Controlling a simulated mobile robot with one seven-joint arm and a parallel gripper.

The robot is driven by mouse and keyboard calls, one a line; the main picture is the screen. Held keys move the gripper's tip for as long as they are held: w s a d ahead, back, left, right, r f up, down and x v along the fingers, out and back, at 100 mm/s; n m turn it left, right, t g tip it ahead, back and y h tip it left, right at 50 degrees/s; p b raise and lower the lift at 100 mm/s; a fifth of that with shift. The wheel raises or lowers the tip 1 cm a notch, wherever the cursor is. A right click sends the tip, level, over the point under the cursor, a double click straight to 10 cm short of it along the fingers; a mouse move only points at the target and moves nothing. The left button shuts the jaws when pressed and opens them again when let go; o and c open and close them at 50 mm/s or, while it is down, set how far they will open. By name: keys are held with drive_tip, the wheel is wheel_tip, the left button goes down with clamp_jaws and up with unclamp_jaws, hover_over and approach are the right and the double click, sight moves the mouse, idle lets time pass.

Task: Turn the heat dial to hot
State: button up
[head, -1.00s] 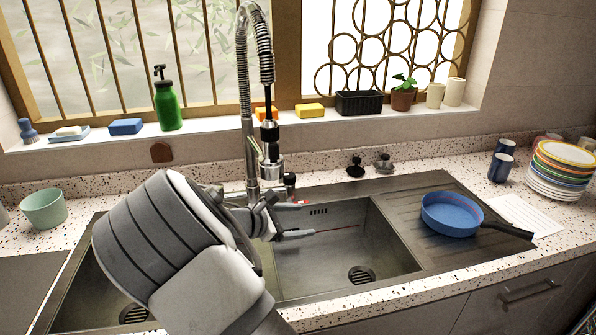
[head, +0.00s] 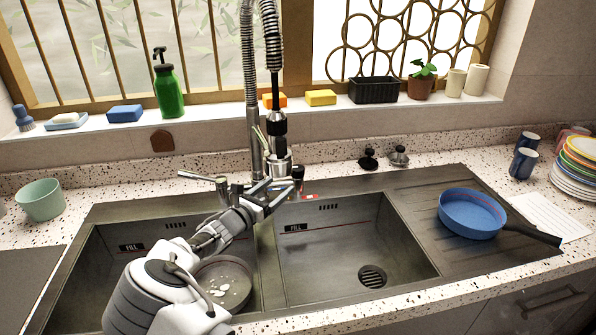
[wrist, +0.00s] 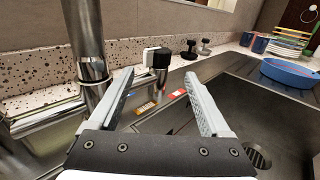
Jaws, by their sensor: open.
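A small black knob (head: 298,174) stands behind the sink, just right of the tap base; I take it for the heat dial. In the wrist view the black knob (wrist: 161,60) has a white piece at its upper left and sits beyond the gap between my fingers. A red label (wrist: 178,94) and a yellow label (wrist: 145,107) lie on the steel in front of it. My gripper (head: 277,187) is open and empty, close in front of the knob and the tap. I see no contact with the knob. The dial's setting cannot be read.
The tall steel tap (head: 255,120) rises close to the left finger, with its lever (head: 200,177) pointing left. The right basin (head: 345,250) is empty; a pan with scraps (head: 222,270) lies in the left basin.

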sight(294, 174)
drive_tip(key=x, duration=1.1)
